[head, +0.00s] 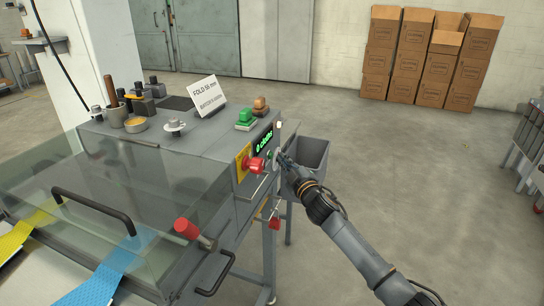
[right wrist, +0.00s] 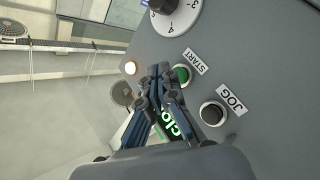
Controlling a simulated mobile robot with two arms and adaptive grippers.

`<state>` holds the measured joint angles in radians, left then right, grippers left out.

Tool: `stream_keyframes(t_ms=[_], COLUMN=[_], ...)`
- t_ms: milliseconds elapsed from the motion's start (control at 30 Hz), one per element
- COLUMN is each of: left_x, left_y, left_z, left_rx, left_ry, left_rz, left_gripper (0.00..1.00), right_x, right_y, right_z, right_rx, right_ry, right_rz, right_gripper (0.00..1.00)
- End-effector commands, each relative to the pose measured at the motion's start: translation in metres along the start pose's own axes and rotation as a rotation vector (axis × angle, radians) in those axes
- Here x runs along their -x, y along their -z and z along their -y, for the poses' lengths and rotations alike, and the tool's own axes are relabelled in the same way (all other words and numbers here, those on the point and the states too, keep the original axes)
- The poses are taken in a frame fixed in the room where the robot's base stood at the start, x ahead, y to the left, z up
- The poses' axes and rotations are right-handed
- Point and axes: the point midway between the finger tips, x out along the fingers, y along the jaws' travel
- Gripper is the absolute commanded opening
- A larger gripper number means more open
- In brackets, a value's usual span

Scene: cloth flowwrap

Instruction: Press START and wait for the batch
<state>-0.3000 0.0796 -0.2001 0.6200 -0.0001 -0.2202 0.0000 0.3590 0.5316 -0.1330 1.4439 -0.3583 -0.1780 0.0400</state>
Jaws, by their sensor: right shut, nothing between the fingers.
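The green START button (right wrist: 181,75) sits on the machine's grey control panel (right wrist: 245,60) in the right wrist view, with its START label beside it. My right gripper (right wrist: 160,72) is shut and empty, with its fingertips close beside the button; I cannot tell whether they touch it. In the head view my right gripper (head: 280,157) is at the panel on the machine's right end. A green-lit display (head: 264,141) there seems to read "0 cloths"; in the wrist view the fingers partly cover it. My left gripper is not in view.
A black JOG button (right wrist: 213,113) and a dial (right wrist: 178,18) flank START. A red mushroom button (head: 255,164) is on the panel. A clear cover (head: 120,190) spans the machine, with blue cloth (head: 95,290) at its front. A grey bin (head: 310,152) stands behind my gripper.

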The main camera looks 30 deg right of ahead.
Motion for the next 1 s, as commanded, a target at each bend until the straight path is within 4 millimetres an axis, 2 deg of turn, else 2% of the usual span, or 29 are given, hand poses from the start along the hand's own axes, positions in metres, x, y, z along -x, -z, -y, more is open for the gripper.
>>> stream_keyframes(t_ms=[467, 1000], left_x=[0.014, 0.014], left_y=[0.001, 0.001], left_z=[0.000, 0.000], left_rx=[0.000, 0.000], left_ry=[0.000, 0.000], left_rz=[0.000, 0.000], left_gripper=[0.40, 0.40], right_x=[0.031, 0.033], right_y=[-0.022, -0.024], right_z=[-0.023, -0.024], right_rx=[0.001, 0.000], right_ry=[0.001, 0.000], right_rz=[0.001, 0.000], right_gripper=[0.00, 0.00])
